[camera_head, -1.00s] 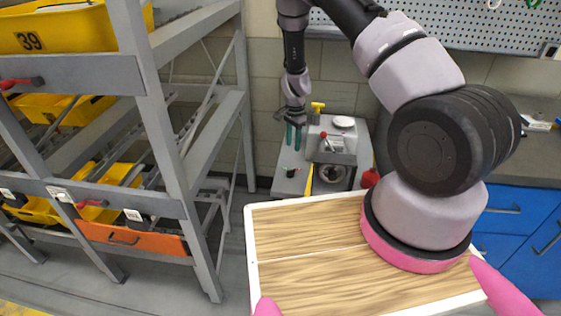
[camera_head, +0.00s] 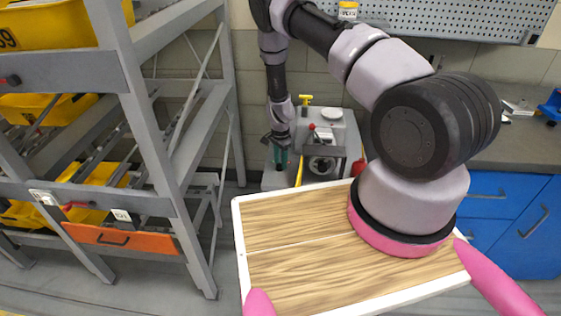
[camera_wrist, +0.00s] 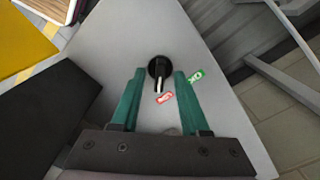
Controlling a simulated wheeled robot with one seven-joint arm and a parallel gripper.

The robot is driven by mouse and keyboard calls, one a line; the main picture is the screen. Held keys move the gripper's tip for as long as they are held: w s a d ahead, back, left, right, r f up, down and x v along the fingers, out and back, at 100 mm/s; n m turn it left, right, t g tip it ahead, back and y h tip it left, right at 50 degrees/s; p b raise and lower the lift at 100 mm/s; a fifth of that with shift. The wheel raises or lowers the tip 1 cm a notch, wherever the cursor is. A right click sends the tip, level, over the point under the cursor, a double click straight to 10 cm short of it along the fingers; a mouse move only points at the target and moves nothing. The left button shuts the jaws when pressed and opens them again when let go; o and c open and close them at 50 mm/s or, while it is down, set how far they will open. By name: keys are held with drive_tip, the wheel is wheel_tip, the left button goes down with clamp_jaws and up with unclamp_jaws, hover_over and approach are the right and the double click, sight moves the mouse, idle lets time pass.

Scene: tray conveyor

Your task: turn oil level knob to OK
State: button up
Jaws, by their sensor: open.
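The oil level knob (camera_wrist: 158,67) is a round black knob with a pale pointer, on a grey panel (camera_wrist: 205,40) in the wrist view. Its pointer is aimed downward in the picture, toward a red label (camera_wrist: 165,97). A green OK label (camera_wrist: 196,76) lies to its right. My gripper (camera_wrist: 160,73) is open, with one green finger on each side of the knob and a gap on both sides. Whether the fingertips are down at knob height is hard to tell. In the head view my gripper (camera_head: 281,157) hangs over the low left part of the machine and hides the knob.
The grey machine (camera_head: 346,128) rises right of my gripper, with a yellow-topped post (camera_head: 305,100) and a red-tipped lever (camera_head: 312,127). A grey rack (camera_head: 150,130) with yellow bins stands left. A blue cabinet (camera_head: 505,220) is at the right.

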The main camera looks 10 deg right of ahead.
clamp_jaws()
drive_tip(key=shift+n, duration=0.4)
drive_tip(key=n, duration=0.4)
drive_tip(key=shift+w, duration=0.1)
drive_tip(key=n, duration=0.9)
drive_tip(key=shift+a, duration=0.15)
drive_tip(key=shift+a+n, duration=0.1)
drive_tip(key=shift+n, duration=1.9)
